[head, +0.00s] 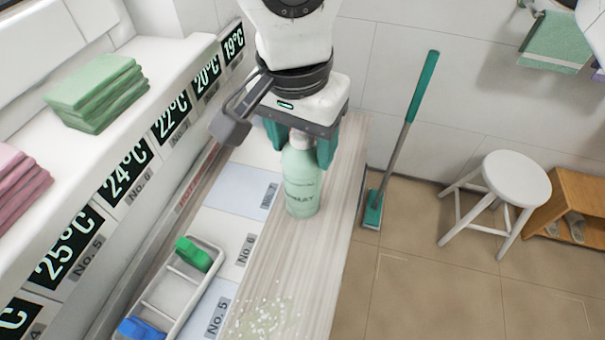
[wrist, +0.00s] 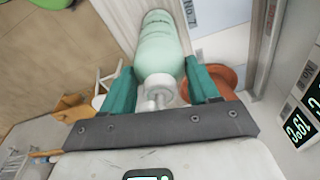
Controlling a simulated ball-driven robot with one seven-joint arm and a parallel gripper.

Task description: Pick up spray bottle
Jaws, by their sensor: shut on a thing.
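The spray bottle (head: 301,185) is pale green with dark lettering and a white top. In the head view it is upright at the wooden counter (head: 278,240); I cannot tell whether its base touches the surface. My gripper (head: 300,150) is above it with teal fingers on either side of its upper part, shut on it. In the wrist view the bottle (wrist: 160,45) shows between the two teal fingers of the gripper (wrist: 162,88), its white nozzle pointing toward the camera. Part of the bottle's top is hidden by the gripper in the head view.
A white divided tray (head: 172,292) with a green item (head: 193,254) and a blue item (head: 141,328) is at lower left. Pale granules (head: 265,318) lie on the counter's near end. A reddish-brown round thing (wrist: 229,80) shows beside the gripper.

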